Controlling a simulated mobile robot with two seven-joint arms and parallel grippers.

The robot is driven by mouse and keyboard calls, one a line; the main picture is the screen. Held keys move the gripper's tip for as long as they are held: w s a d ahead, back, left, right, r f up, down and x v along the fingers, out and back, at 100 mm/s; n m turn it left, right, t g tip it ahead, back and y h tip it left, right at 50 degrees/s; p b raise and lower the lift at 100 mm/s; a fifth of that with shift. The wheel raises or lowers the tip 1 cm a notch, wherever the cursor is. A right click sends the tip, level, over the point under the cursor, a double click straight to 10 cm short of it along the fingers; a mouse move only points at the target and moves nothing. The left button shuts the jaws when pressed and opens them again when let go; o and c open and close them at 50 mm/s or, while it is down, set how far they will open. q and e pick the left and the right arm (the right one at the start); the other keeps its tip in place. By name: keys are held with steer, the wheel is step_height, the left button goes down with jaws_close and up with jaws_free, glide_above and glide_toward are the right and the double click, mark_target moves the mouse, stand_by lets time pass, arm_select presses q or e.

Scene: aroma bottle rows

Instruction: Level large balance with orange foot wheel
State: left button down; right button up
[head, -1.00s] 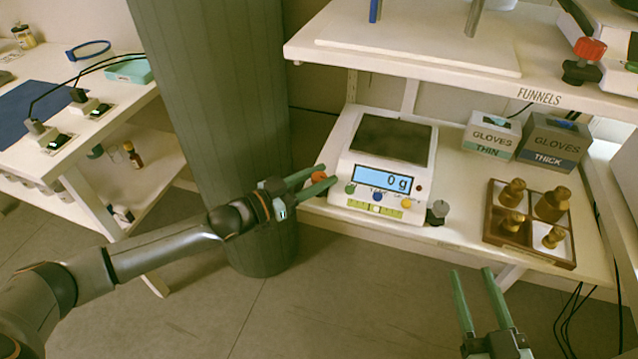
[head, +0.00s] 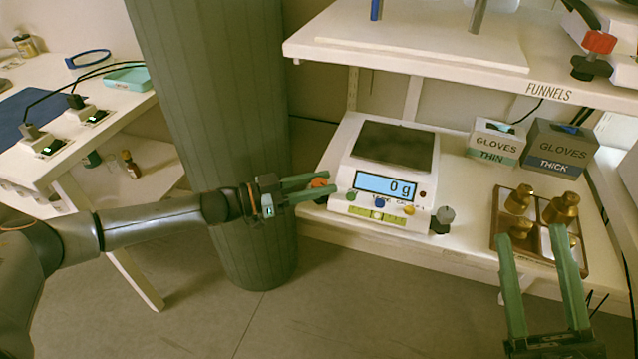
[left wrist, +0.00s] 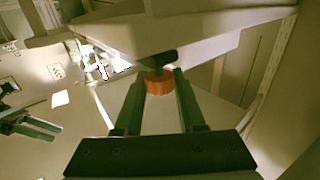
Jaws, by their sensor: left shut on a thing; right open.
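The large balance (head: 348,172) stands on the shelf with its display reading 0 g. Its orange foot wheel (head: 319,183) is at its front left corner. My left gripper (head: 332,185) reaches in from the left, its fingers on either side of the wheel. In the left wrist view the orange wheel (left wrist: 159,82) sits between the two fingertips, and the gripper is shut on it. A dark foot wheel (head: 442,218) is at the balance's front right. A green level strip (head: 376,215) is on the balance front; its bubble is too small to read. My right gripper (head: 530,240) is open and empty at lower right.
A wooden tray (head: 497,215) with several brass weights (head: 562,207) is right of the balance, partly behind my right gripper. Thin gloves (head: 496,142) and thick gloves boxes (head: 561,149) stand behind it. The funnels shelf (head: 440,72) overhangs the back.

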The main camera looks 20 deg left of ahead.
arm_select(q)
steer(key=shift+m+g, duration=0.3)
steer(key=shift+g, duration=0.1)
arm_select(e)
steer(key=shift+w+f, duration=0.2)
steer(key=shift+f, duration=0.1)
arm_select(q)
steer(key=c, duration=0.5)
jaws_free()
steer(key=shift+a, duration=0.15)
steer(key=p+v, duration=0.2)
steer(key=v, duration=1)
arm_select(e)
steer(key=w+f+m+g+h, duration=0.1)
steer(key=w+f+m+h, duration=0.1)
steer(key=f+h, duration=0.1)
steer(key=w+d+f+m+g+h, duration=0.1)
steer(key=w+f+m+h, duration=0.1)
steer(key=f, duration=0.4)
steer(key=shift+w+f+m+g+h, duration=0.3)
steer(key=shift+g+h, duration=0.1)
steer(key=shift+h, duration=0.1)
arm_select(q)
steer(key=shift+f, duration=0.15)
